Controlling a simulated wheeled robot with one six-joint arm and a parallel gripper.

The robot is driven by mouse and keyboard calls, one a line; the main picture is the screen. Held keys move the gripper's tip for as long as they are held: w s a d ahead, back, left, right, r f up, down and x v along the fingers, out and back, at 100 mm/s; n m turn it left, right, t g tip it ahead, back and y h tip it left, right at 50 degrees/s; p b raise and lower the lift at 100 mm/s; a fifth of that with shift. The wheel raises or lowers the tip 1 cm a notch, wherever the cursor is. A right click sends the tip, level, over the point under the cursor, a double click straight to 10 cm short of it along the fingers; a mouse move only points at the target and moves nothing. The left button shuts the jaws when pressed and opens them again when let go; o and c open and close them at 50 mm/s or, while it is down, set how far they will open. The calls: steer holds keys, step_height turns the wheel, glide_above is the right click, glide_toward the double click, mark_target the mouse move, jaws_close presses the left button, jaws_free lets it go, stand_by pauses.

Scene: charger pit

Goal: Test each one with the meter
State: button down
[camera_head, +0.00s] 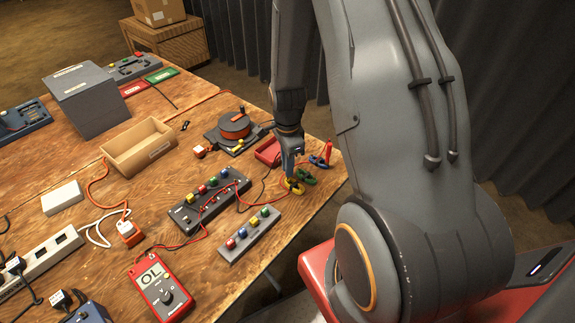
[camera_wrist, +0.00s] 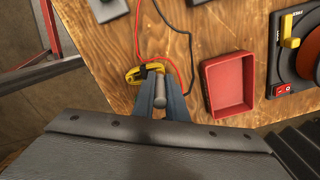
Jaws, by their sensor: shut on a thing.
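The red meter (camera_head: 161,286) lies at the near edge of the workbench with "OL" on its display. A dark block with coloured terminals (camera_head: 208,199) and a grey strip with coloured terminals (camera_head: 249,235) lie beside it. A green clip (camera_head: 308,178), a blue clip (camera_head: 317,161) and a red clip (camera_head: 327,150) lie close by.
A red tray (camera_head: 268,151) stands close behind my gripper; it also shows in the wrist view (camera_wrist: 228,84). A dark device with an orange reel (camera_head: 234,128) is beyond it. An open cardboard box (camera_head: 137,146) and a power strip (camera_head: 42,256) are further left. Loose wires cross the bench.

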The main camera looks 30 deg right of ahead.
steer(key=shift+f+b, duration=0.3)
steer(key=shift+f, duration=0.5)
stand_by(1.2)
steer(key=c, duration=1.4)
jaws_free()
steer(key=shift+o, duration=0.2)
steer(key=shift+r, duration=0.15)
steer(key=shift+r+p, duration=2.7)
steer(key=shift+r, duration=0.95)
